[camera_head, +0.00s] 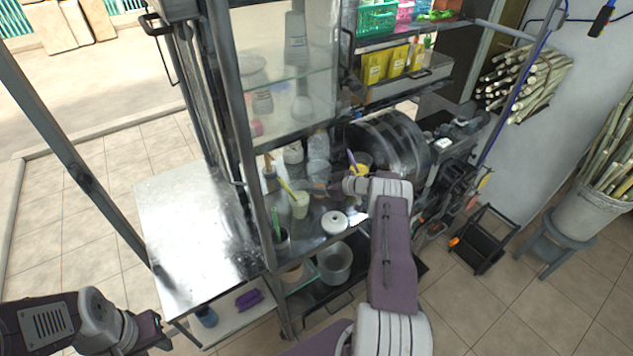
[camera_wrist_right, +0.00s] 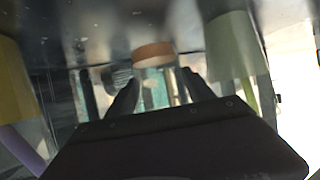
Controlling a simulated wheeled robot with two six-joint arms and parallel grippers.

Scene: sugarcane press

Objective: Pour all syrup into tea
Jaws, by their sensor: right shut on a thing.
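My right gripper (camera_head: 322,188) reaches left over the steel counter. In the right wrist view its two dark fingers (camera_wrist_right: 160,98) are closed around a small clear glass with an orange-brown layer (camera_wrist_right: 153,55), which shows upside down there. In the head view this glass is too small and covered to make out well. A yellow cup with a purple straw (camera_head: 364,161) stands behind my gripper, and a pale green cup with a straw (camera_head: 299,205) stands to its left. I cannot tell which vessel holds the tea. Only my left forearm and wrist show at the lower left.
A glass cabinet (camera_head: 290,90) rises behind the counter. A round white lid (camera_head: 334,222) lies near the front edge. A dark drum-shaped machine (camera_head: 392,145) stands to the right. The steel side table (camera_head: 190,225) at the left is bare.

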